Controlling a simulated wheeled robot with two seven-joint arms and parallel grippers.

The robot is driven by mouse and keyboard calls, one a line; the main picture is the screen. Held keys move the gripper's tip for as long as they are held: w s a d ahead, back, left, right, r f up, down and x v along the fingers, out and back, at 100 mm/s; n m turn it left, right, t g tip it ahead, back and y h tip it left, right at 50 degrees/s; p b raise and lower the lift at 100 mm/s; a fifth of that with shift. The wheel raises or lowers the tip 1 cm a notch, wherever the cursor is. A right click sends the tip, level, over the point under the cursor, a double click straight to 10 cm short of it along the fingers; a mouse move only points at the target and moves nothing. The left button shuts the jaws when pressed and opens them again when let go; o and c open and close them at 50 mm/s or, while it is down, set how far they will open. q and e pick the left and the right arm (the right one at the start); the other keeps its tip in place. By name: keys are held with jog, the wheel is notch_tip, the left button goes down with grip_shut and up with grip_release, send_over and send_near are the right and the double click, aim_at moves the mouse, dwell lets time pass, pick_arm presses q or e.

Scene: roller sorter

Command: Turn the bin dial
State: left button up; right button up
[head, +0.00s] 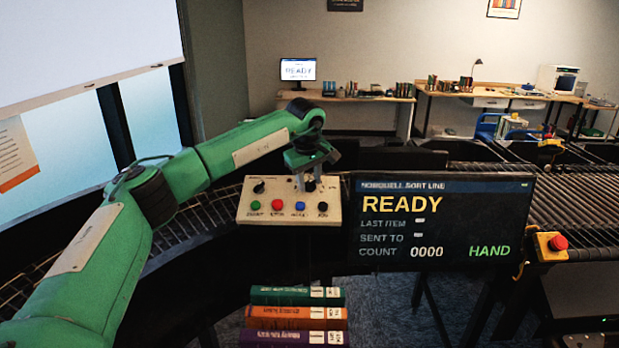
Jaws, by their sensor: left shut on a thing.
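A beige control panel (246,214) stands left of the screen. It has a black knob (258,187) at its upper left and a second dark dial (310,186) at its upper right. Below them is a row with a green button (255,205), a red button (277,204), a blue button (299,206) and a black one (322,207). My left gripper (308,179) reaches down to the right dial and is shut on it, hiding part of it. The labels by the dials are too small to read. My right gripper is out of view.
The screen (440,222) reads READY, count 0000 and HAND. A red stop button (558,243) on a yellow box stands at the right. Several stacked books (297,317) lie below the panel. Roller conveyors (580,200) run behind.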

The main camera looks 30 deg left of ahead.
pick_arm(q)
jog(key=shift+r+m, duration=0.2)
jog(key=shift+m, duration=0.2)
jog(key=o, duration=1)
jog(key=shift+f, duration=0.1)
jog(key=b+v, duration=0.4)
jog(key=v, duration=0.9)
jog(key=shift+s+r, duration=0.1)
jog(key=shift+r, duration=0.3)
